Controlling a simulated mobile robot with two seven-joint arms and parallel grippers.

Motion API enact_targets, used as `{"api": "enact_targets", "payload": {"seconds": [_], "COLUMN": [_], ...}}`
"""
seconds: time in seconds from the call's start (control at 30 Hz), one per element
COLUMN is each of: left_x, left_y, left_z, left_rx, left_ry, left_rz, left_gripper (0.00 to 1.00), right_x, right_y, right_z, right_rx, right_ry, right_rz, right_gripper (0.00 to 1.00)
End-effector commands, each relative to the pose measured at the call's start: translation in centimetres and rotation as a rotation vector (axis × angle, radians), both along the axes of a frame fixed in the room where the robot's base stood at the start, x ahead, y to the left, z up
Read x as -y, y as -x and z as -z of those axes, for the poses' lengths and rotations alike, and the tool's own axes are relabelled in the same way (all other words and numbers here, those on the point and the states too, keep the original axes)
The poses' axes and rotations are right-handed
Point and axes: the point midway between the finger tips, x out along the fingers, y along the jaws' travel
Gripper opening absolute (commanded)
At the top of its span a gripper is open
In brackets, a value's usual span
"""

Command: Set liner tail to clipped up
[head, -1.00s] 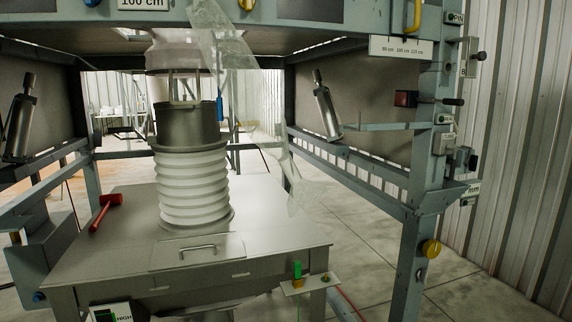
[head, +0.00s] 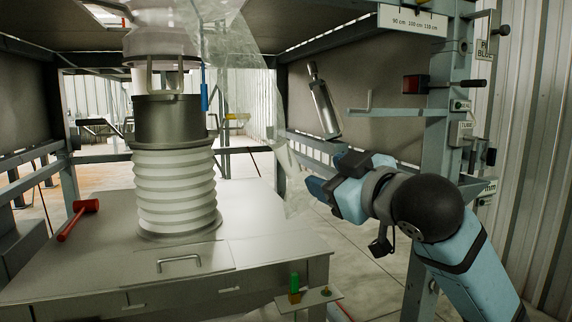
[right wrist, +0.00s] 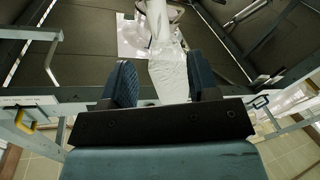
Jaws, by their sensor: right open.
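The liner tail (head: 262,85) is a translucent plastic film. In the head view it hangs from the upper frame, slanting down to the right past the spout, with its lower end near my right gripper (head: 318,186). In the right wrist view the pale film (right wrist: 168,75) runs between the two blue fingers of my right gripper (right wrist: 162,82). The fingers stand apart with the film between them; whether they touch it I cannot tell. The tail's lowest part is partly hidden by the gripper. My left gripper is not in view.
A white bellows (head: 175,190) with a grey collar (head: 172,122) stands on the metal table (head: 90,265). A red mallet (head: 78,217) lies at left. A grey cylinder (head: 323,105) and a bracket with an upright peg (head: 400,112) sit above my right arm, by the frame post (head: 440,130).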

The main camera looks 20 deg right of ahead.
Motion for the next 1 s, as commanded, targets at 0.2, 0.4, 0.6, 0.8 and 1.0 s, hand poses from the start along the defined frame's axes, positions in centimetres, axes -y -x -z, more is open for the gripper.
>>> {"api": "enact_targets", "payload": {"seconds": [0.2, 0.4, 0.6, 0.8, 1.0], "left_x": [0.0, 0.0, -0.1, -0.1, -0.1], "left_y": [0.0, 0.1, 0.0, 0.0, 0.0], "left_z": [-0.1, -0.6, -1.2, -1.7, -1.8], "left_rx": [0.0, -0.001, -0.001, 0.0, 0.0], "left_ry": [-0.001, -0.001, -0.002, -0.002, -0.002], "left_rz": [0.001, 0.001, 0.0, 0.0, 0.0], "left_gripper": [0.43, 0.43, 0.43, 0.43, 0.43], "right_x": [-0.2, -1.1, -2.3, -3.0, -3.4], "right_y": [-0.8, -4.5, -8.6, -11.6, -12.9], "right_z": [-0.7, -0.8, -0.8, -0.7, -0.6], "right_rx": [0.007, 0.006, 0.007, 0.008, 0.009], "right_ry": [0.006, 0.005, 0.004, 0.005, 0.006], "right_rz": [0.005, 0.005, 0.004, 0.004, 0.004], "right_gripper": [0.55, 0.55, 0.55, 0.55, 0.55]}}
